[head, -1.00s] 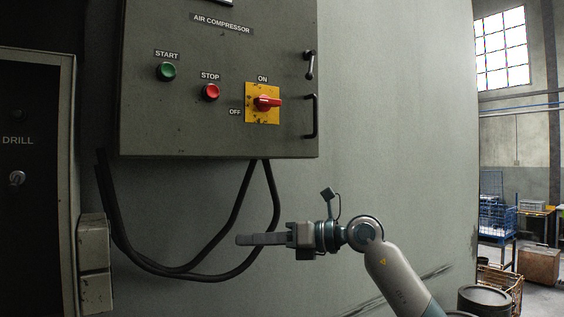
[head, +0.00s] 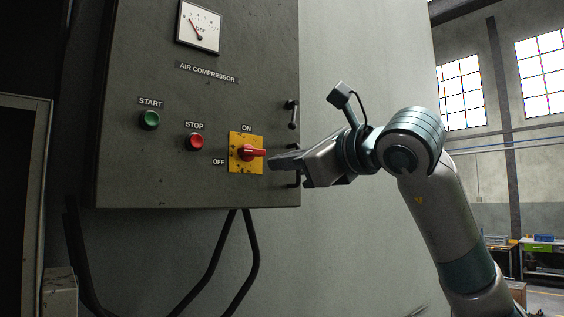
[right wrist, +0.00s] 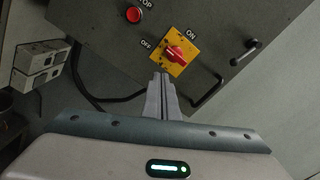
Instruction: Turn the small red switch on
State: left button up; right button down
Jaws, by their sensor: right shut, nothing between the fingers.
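The small red switch (head: 252,153) is a rotary handle on a yellow plate (head: 236,166) with ON printed above and OFF at its lower left. In the head view the handle lies roughly horizontal, pointing right. The switch also shows in the right wrist view (right wrist: 175,54), just beyond the fingertips. My right gripper (head: 274,163) is shut and empty, its tips close to the right side of the yellow plate; I cannot tell whether they touch it. In the right wrist view the gripper (right wrist: 161,76) reaches the plate's lower edge. My left gripper is not in view.
The grey AIR COMPRESSOR panel (head: 150,165) carries a green START button (head: 149,120), a red STOP button (head: 195,142) and a gauge (head: 199,26). Handles (head: 292,114) stand on its right edge. Cables (head: 205,275) hang below. The wall right of the panel is clear.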

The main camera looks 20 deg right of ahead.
aim_at(254, 154)
jog(key=shift+a, duration=0.1)
jog(key=p+x, duration=0.2)
jog(key=x, duration=0.7)
jog(key=shift+p, duration=0.35)
jog(key=shift+s+r, duration=0.1)
jog(key=shift+r, duration=0.6)
dwell(2.6)
jog(key=shift+r+b, duration=0.15)
jog(key=shift+b, duration=0.2)
dwell(1.6)
jog(key=shift+r+b, duration=0.3)
dwell(1.1)
